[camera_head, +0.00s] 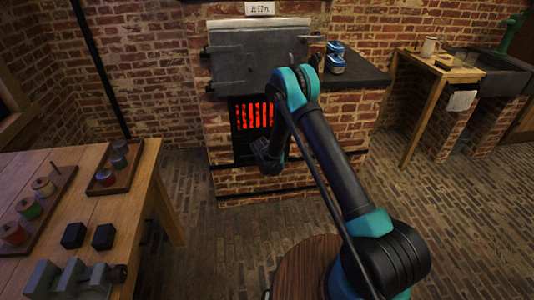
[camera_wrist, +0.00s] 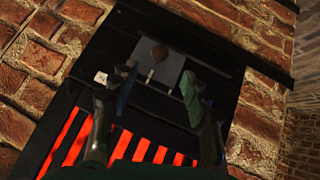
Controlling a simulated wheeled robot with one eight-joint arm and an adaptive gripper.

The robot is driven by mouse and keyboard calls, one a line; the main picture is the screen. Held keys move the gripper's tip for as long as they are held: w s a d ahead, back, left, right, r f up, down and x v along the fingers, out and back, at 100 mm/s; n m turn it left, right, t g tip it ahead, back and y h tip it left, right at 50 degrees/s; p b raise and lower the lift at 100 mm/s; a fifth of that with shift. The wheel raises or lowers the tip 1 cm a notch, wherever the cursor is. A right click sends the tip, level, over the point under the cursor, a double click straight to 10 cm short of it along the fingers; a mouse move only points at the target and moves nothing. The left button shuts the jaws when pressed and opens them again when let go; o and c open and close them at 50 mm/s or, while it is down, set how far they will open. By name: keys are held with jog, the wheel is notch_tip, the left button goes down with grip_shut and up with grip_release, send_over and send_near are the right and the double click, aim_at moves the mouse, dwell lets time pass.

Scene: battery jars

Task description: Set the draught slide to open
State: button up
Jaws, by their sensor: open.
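In the head view my gripper (camera_head: 268,158) is in front of the grate and hides the slide.
The brick stove (camera_head: 220,130) has a grey metal door (camera_head: 245,60) above the grate (camera_head: 240,114). Blue items (camera_head: 336,58) stand on the dark ledge to its right. A wooden table (camera_head: 130,205) with trays and a vice is at left. The brick floor between is clear.

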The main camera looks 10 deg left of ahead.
jog(key=x, duration=0.8)
jog(key=shift+w+f, duration=0.15)
jog(key=shift+w, duration=0.1)
jog(key=shift+c, duration=0.2)
grip_shut()
